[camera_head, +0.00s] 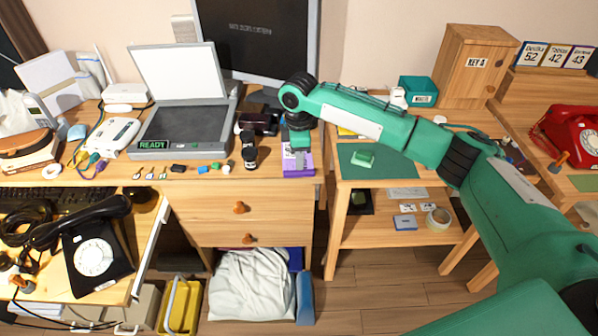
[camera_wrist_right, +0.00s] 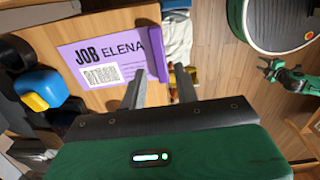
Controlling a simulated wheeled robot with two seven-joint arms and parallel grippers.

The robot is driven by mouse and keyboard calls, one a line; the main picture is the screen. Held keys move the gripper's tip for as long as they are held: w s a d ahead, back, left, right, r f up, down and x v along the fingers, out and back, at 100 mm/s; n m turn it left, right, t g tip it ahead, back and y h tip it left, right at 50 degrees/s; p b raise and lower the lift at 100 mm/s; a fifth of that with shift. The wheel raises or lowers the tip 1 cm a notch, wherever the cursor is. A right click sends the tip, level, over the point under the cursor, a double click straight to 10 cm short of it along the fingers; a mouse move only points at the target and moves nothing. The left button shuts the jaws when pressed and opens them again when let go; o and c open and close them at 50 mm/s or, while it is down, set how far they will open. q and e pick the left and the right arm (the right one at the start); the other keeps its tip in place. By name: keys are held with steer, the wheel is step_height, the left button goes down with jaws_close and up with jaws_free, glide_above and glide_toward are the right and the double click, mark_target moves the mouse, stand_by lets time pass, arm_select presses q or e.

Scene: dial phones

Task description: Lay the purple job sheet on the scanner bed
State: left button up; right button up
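The purple job sheet (camera_head: 298,173) lies at the front right edge of the wooden desk. In the right wrist view the sheet (camera_wrist_right: 105,62) shows "JOB ELENA" and a white code, and a darker purple strip runs along its desk-edge end. My right gripper (camera_wrist_right: 162,76) is open, its fingers apart near that strip; I see no grip on it. In the head view the right gripper (camera_head: 298,155) is over the sheet. The scanner bed (camera_head: 188,125) is dark and bare, its lid raised, left of the sheet. A small green clawed shape far right in the wrist view may be my left gripper; its state is unclear.
Small dark bottles (camera_head: 249,150) and several small items lie between the scanner and the sheet. A "READY" display (camera_head: 153,145) is on the scanner's front. A monitor (camera_head: 258,40) stands behind. A lower side table (camera_head: 385,180) stands to the right across a gap.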

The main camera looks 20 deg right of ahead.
mark_target(299, 172)
steer(key=shift+f+b, duration=0.6)
steer(key=shift+f, duration=0.1)
step_height(299, 172, down, 3)
steer(key=shift+r+p, duration=0.15)
steer(key=shift+p, duration=0.35)
arm_select(q)
steer(key=shift+w+d+r, duration=0.2)
steer(key=shift+w+r, duration=0.3)
steer(key=shift+r, duration=0.15)
arm_select(e)
steer(key=shift+f, duration=0.45)
jaws_close()
steer(key=shift+r+p, duration=2.55)
steer(key=shift+p, duration=0.45)
arm_select(q)
step_height(299, 172, up, 6)
steer(key=shift+f, duration=0.1)
